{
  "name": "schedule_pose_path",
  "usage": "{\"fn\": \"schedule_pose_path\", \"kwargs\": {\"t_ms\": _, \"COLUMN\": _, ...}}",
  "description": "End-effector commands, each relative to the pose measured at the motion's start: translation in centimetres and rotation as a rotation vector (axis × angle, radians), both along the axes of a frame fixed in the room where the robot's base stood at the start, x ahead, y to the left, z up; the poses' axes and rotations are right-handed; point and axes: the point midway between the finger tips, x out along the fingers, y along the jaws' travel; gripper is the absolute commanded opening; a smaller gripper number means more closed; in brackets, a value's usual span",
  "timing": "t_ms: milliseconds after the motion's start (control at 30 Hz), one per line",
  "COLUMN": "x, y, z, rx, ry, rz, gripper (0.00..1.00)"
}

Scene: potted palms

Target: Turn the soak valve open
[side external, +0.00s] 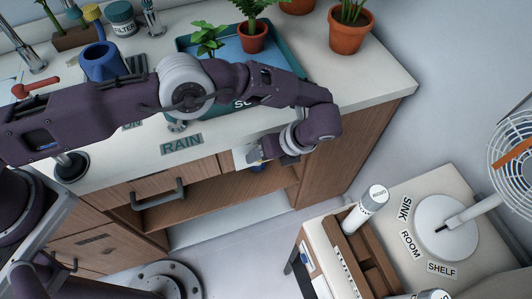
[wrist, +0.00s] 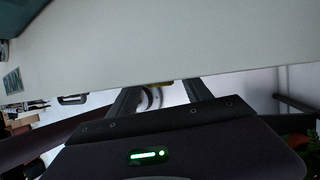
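My gripper (side external: 258,157) is at the front edge of the white counter, below the teal tray. In the wrist view its two fingers (wrist: 161,92) are spread apart. A silver ring-shaped part (wrist: 151,98) and a small yellow bit (wrist: 160,83) show between or beyond the fingers; I cannot tell whether they touch. A label starting "SO" (side external: 242,103) sits at the tray's front, partly hidden by my arm. No soak valve is clearly identifiable. A metal knob (side external: 178,126) stands behind the "RAIN" label (side external: 181,144).
The teal tray (side external: 289,62) holds potted plants, including a fern in a terracotta pot (side external: 251,38). A blue watering can (side external: 101,61) and a red lever (side external: 36,87) are at the left. A side shelf (side external: 395,239) with a fan stands at the lower right.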

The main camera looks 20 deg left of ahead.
Motion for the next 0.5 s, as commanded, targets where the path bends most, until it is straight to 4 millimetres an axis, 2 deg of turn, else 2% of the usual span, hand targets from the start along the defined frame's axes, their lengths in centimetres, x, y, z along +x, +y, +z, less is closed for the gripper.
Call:
{"fn": "schedule_pose_path", "kwargs": {"t_ms": 300, "x": -0.1, "y": -0.3, "z": 0.3, "rx": -0.003, "ry": -0.001, "rz": -0.001, "gripper": 0.59}}
{"fn": "schedule_pose_path", "kwargs": {"t_ms": 500, "x": -0.1, "y": -2.3, "z": 3.6, "rx": -0.004, "ry": -0.004, "rz": -0.001, "gripper": 0.59}}
